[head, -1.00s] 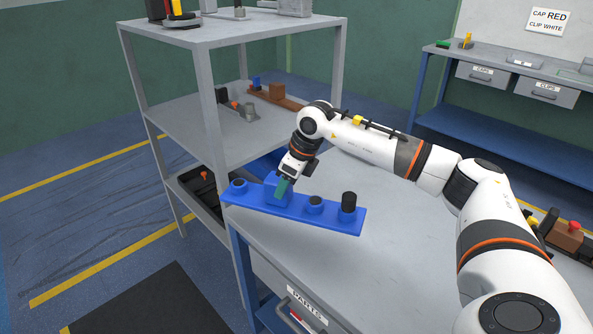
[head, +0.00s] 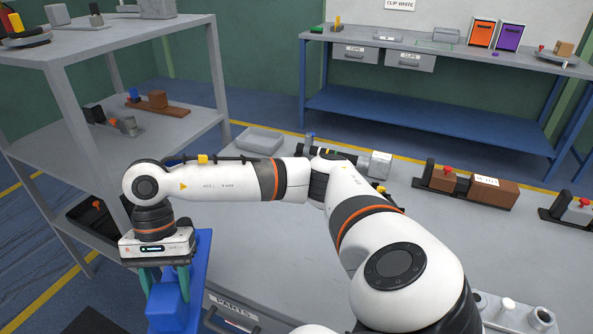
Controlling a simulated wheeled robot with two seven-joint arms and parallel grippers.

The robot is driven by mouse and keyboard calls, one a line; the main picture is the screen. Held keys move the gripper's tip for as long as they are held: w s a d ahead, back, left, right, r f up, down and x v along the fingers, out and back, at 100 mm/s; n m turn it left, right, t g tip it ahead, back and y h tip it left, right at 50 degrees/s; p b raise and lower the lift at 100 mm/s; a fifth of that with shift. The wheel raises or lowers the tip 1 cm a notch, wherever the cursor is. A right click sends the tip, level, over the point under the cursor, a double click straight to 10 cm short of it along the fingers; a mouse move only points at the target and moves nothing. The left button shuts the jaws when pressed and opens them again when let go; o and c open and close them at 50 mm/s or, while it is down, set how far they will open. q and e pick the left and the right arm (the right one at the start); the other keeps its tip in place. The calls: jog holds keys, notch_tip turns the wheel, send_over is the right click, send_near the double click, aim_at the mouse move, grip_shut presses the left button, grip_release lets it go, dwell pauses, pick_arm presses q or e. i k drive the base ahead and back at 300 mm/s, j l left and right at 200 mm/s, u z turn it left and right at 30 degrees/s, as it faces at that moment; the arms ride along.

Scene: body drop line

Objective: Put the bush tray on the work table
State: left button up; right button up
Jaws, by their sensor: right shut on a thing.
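The bush tray (head: 201,262) is a blue tray at the lower left of the head view, partly hidden under my right gripper. My right gripper (head: 165,284) points down, its green fingers shut on the tray's raised blue block. The tray extends along the left edge of the grey work table (head: 290,255), near the drawer marked PARTS. I cannot tell whether the tray touches the tabletop. The bushes on the tray are hidden or out of frame. My left gripper is not in view.
A grey shelf rack (head: 185,125) stands close on the left, with parts on its shelves. On the table are a shallow grey tray (head: 260,141), brown-block fixtures (head: 465,187) and a grey holder (head: 515,312) at front right. The table's middle is clear. A blue-framed bench stands behind.

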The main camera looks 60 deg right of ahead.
aim_at(287, 246)
jog(key=z, duration=1.4)
jog(key=i+j+z, duration=0.15)
jog(key=z, duration=0.3)
jog(key=i+j+z, duration=0.1)
jog(key=j+z, duration=0.5)
jog(key=z, duration=0.25)
jog(key=i+j+z, duration=0.1)
jog(key=j+z, duration=0.45)
jog(key=j, duration=0.4)
jog(key=k+j+z, duration=0.1)
jog(key=j, duration=0.5)
jog(key=k+j+z, duration=0.15)
jog(key=j, duration=0.4)
jog(key=i, duration=0.05)
